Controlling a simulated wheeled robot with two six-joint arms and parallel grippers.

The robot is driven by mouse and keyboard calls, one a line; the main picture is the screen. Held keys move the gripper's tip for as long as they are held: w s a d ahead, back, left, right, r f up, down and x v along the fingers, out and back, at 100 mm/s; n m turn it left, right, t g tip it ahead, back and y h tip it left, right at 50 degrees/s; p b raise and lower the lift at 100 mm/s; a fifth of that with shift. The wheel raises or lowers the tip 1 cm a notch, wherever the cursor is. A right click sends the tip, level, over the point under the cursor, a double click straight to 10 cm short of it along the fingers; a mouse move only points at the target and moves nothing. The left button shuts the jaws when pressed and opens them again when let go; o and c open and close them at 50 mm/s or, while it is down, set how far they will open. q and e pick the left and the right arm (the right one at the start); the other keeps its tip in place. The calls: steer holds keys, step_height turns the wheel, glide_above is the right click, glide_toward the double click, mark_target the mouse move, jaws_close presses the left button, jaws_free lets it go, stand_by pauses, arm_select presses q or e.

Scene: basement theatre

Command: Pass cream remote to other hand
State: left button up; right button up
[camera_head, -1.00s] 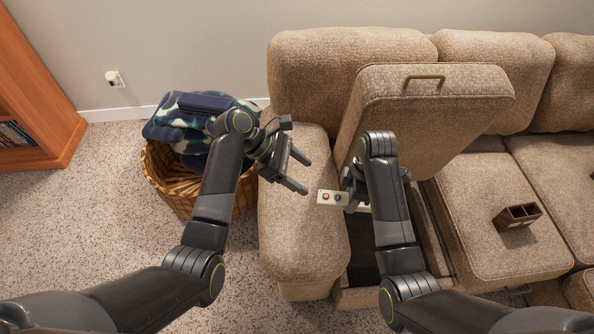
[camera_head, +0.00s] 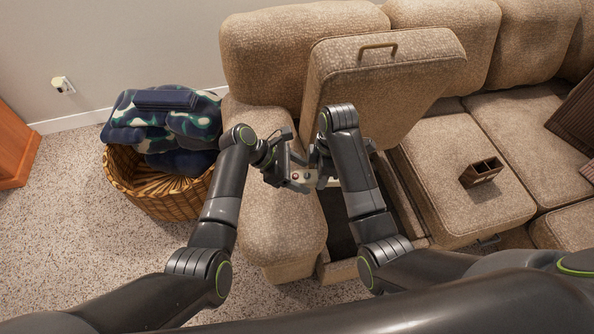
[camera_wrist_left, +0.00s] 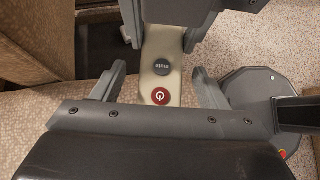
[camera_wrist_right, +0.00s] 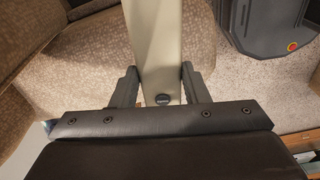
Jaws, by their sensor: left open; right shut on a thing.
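The cream remote (camera_head: 304,177) is held above the sofa, its red power button and grey button showing in the left wrist view (camera_wrist_left: 162,78). My right gripper (camera_head: 324,172) is shut on it; its fingers lie along both sides in the right wrist view (camera_wrist_right: 158,85). My left gripper (camera_head: 297,174) is open around the power-button end. In the left wrist view its fingers (camera_wrist_left: 160,80) stand on either side of the remote, with gaps between. Part of the remote is hidden by my grippers.
The sofa has a raised cushion (camera_head: 385,85) with a handle, over an open dark compartment (camera_head: 338,222). A wooden caddy (camera_head: 481,172) sits on the right seat. A wicker basket (camera_head: 165,207) with folded blankets (camera_head: 165,125) stands left of the sofa.

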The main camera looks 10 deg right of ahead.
arm_select(q)
steer(key=shift+c, duration=0.2)
steer(key=c, duration=1)
steer(key=shift+c, duration=0.3)
arm_select(e)
steer(key=o, duration=1.1)
